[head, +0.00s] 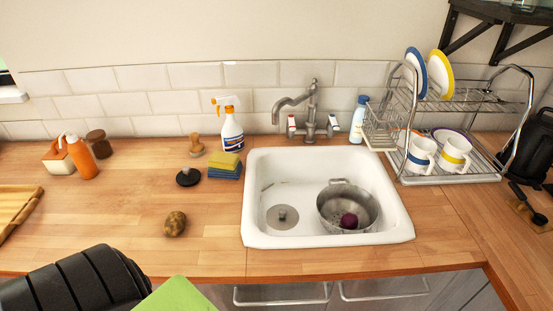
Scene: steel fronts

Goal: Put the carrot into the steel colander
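The steel colander (328,212) sits in the right part of the white sink basin. A dark purple-red round item (349,221) lies inside it. I cannot make out a carrot anywhere in the head view. A brown, potato-like item (175,223) lies on the wooden counter left of the sink. Neither gripper's fingers show. A black ridged shape and a green flat shape enter at the bottom left; I cannot tell what they are, and they hide part of the counter's front edge.
The white sink (258,190) is set into the wooden counter (110,215). The faucet (311,105) stands behind it. A dish rack (460,105) with plates and mugs is at right. A spray bottle (230,130), sponges (226,165) and orange bottle (82,157) stand left. Front-left counter is mostly clear.

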